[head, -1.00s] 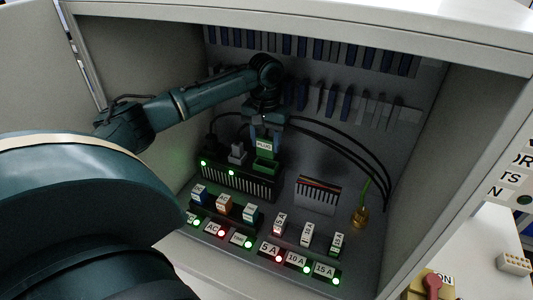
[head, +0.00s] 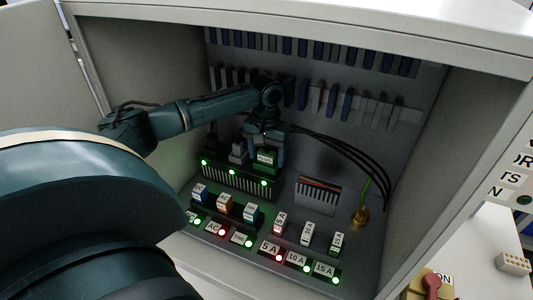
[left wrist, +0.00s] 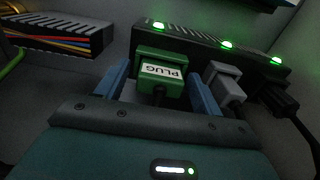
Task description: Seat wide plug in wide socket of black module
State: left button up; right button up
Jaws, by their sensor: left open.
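The green wide plug (head: 265,160), labelled PLUG, sits in the right-hand place of the black module (head: 238,184). In the left wrist view the plug (left wrist: 162,75) stands against the module (left wrist: 205,48), and its socket is hidden behind it. Three green lights glow on the module, one by the plug. My left gripper (head: 264,150) is at the plug. Its blue fingers (left wrist: 155,92) stand open on either side of the plug, with a gap visible beside it. My right gripper is not in view.
A grey plug (left wrist: 224,85) and a black plug (left wrist: 280,98) sit in the module beside the green one. A ribbon-wire connector (head: 318,193) stands to the right. Labelled blocks (head: 225,204) line the cabinet's front. Black cables (head: 350,155) curve along the right.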

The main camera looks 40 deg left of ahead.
aim_at(266, 152)
pick_arm(q)
notch_tip(266, 152, up, 12)
jog(key=b, duration=0.1)
jog(key=shift+r, duration=0.15)
dwell(0.4)
dwell(0.5)
